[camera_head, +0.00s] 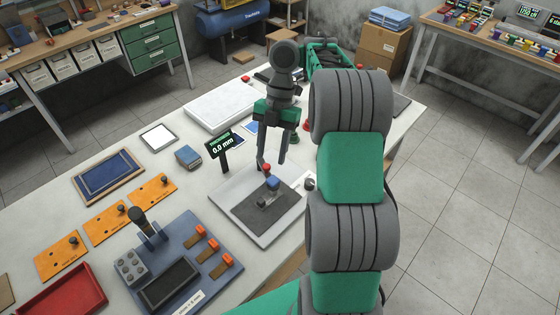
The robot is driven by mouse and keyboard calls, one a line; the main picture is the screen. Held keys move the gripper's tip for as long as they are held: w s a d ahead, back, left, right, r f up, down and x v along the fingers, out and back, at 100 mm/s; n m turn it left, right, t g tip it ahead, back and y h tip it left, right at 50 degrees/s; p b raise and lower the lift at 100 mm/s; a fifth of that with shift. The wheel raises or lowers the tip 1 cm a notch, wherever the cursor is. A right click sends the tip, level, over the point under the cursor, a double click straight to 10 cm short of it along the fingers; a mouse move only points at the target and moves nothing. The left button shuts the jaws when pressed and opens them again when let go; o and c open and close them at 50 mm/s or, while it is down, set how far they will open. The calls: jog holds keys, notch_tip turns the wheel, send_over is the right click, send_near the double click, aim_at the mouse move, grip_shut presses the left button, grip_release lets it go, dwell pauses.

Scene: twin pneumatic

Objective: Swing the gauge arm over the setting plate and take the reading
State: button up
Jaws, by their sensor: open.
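My gripper (272,162) is open and points down over the gauge station, with its fingertips close to a small red knob (267,168). I cannot tell whether either finger touches the knob. Just below the knob is a small blue block (272,183), with a grey piece (267,198) beside it that may be part of the gauge arm. These sit over a dark plate (262,212), which looks like the setting plate, on a pale base (250,236). A black display (221,145) at the back left of the base reads 0.0 mm.
A blue-grey fixture (180,262) with a black lever and orange clips stands front left. Several orange plates (105,226), a blue tray (108,176), a red tray (62,292) and a small blue box (188,156) lie left. A white panel (235,102) is behind.

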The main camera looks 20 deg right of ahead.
jog(key=s+a+r+b, duration=0.1)
jog(key=s+r, duration=0.2)
jog(key=s, duration=0.5)
jog(key=shift+s+a+r, duration=0.2)
jog(key=shift+s+r, duration=0.15)
jog(key=shift+r, duration=0.05)
